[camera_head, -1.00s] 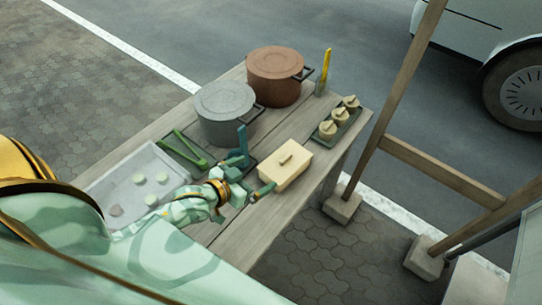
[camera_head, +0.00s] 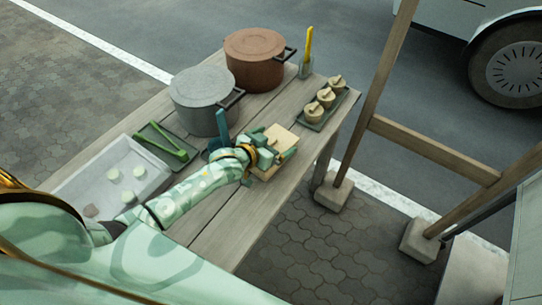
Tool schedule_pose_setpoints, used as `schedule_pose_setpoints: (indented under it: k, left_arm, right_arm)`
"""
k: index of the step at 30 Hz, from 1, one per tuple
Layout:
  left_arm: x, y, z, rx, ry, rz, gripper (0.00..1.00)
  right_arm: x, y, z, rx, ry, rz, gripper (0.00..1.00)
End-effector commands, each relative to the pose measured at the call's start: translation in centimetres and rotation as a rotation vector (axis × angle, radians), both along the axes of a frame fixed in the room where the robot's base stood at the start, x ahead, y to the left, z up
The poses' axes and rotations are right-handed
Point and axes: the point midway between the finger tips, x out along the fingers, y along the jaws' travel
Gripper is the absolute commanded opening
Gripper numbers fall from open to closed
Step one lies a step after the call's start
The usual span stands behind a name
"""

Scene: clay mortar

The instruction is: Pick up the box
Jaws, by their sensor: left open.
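The pale tan box (camera_head: 283,136) lies on the wooden table near its front right edge, with its top partly showing. My left gripper (camera_head: 274,145) is at the box, its arm reaching in from the lower left. Its green fingers are open at the near part of the box, and they and the gripper body hide much of it. Whether the fingers touch the box cannot be told. My right gripper is not in view.
A grey pot (camera_head: 203,97) and a brown pot (camera_head: 254,62) stand behind. A tray of steamers (camera_head: 325,98) is at right, a cup with a yellow utensil (camera_head: 306,66) behind it. A white tray (camera_head: 75,188) and green tongs (camera_head: 165,143) are at left. A wooden post (camera_head: 375,95) stands right.

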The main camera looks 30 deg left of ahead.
Motion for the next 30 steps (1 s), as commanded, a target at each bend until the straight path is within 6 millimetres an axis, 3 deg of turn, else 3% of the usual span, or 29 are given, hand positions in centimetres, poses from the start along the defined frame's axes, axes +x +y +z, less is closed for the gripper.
schedule_pose_setpoints:
  k: [7,13,23,30]
  left_arm:
    - [0.3,-0.1,-0.1,0.0,0.0,0.0,1.0]
    - [0.3,-0.1,-0.1,0.0,0.0,0.0,0.5]
    - [0.3,-0.1,0.3,-0.001,-0.002,0.0,0.5]
    - [0.3,-0.1,2.6,-0.002,-0.004,-0.001,0.5]
  right_arm:
    - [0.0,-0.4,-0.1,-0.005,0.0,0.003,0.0]
    - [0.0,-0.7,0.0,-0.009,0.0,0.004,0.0]
    - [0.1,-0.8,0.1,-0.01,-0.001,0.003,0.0]
    - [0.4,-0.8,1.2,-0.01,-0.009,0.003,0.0]
